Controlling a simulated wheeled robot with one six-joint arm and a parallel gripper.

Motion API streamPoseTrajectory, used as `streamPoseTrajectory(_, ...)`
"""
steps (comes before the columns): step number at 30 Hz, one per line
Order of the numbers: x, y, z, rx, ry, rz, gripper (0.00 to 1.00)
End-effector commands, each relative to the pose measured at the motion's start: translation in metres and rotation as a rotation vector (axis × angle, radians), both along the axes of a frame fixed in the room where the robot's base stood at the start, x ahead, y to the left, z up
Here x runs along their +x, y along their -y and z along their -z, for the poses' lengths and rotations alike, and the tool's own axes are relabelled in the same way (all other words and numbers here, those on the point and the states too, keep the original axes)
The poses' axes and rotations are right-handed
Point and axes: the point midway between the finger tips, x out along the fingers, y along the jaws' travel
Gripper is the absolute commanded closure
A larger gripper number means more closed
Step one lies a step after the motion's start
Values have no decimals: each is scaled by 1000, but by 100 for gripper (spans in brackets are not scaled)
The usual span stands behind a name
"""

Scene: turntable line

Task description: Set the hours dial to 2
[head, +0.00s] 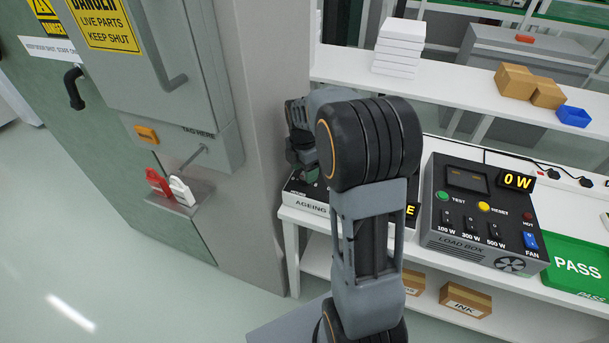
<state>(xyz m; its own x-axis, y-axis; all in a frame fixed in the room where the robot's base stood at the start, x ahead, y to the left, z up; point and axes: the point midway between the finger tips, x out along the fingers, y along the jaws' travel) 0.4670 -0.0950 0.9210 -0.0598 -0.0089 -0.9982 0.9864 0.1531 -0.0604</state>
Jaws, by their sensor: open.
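A device lettered "AGEING" (308,204) stands at the left end of the white bench. My arm covers most of it, and the rest of its lettering is hidden. I cannot make out the hours dial or its setting. My gripper (307,172) is partly hidden behind my arm, low over the left part of this device. Its jaws are open, but I cannot tell whether they are around the dial or touching it. A yellow display ending in "E" (412,210) shows just right of my arm.
A grey cabinet (275,120) stands close left of the bench, with red (158,182) and white (182,190) tags on a small shelf. A load box (485,212) reading "0 W" and a green PASS tray (571,265) stand right. A shelf (450,85) runs behind.

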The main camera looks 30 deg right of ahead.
Motion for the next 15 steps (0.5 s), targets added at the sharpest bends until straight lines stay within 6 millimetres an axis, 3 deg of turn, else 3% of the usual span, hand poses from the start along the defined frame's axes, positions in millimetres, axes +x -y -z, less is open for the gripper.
streamPoseTrajectory(6,-1,0,18,0,0,1,38)
streamPoseTrajectory(15,-1,0,23,0,1,1,38)
